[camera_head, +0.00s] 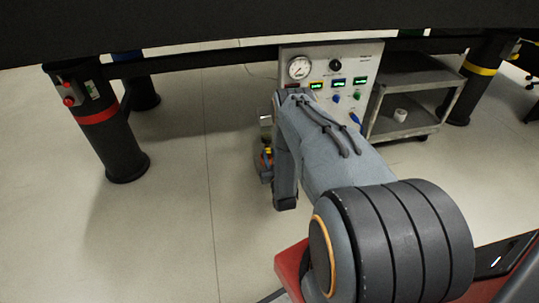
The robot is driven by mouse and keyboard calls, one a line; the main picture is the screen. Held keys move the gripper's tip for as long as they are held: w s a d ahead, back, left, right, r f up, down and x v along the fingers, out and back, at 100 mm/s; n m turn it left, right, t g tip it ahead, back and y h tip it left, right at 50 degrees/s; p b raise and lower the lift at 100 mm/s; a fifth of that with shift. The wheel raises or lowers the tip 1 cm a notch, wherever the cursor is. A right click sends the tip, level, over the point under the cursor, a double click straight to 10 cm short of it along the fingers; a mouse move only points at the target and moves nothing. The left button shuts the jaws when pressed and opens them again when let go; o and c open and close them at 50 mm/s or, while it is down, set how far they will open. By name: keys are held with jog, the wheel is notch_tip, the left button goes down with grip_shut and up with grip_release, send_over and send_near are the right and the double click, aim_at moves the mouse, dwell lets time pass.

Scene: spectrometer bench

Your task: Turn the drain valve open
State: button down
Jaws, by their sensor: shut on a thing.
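A light grey instrument panel (301,56) stands under the bench, with a round white gauge, a black knob, small green displays and blue levers. One blue lever (355,118) hangs at the panel's lower right, close above my arm. I cannot tell which part is the drain valve. My grey arm reaches from the lower right to the panel's lower left, then bends down. Left of it, a small metallic part with orange, yellow and blue pieces (265,160) shows partly; I cannot tell what it is. My gripper's fingers are hidden behind the arm.
A grey cart (405,127) with a white roll (400,115) stands right of the panel. A dark bench edge (200,25) crosses overhead. Thick dark legs stand at left (118,140) and right (478,85). The floor at left (170,220) is clear.

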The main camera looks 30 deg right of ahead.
jog(key=m+p, duration=0.1)
jog(key=m, duration=0.4)
jog(key=shift+m+p, duration=0.3)
dwell(0.4)
jog(key=c, duration=1.6)
grip_release()
jog(key=shift+d, duration=0.1)
jog(key=shift+o, duration=0.2)
jog(key=p+v, duration=0.2)
jog(key=v, duration=0.6)
jog(key=shift+p, duration=0.3)
jog(key=shift+w, duration=0.1)
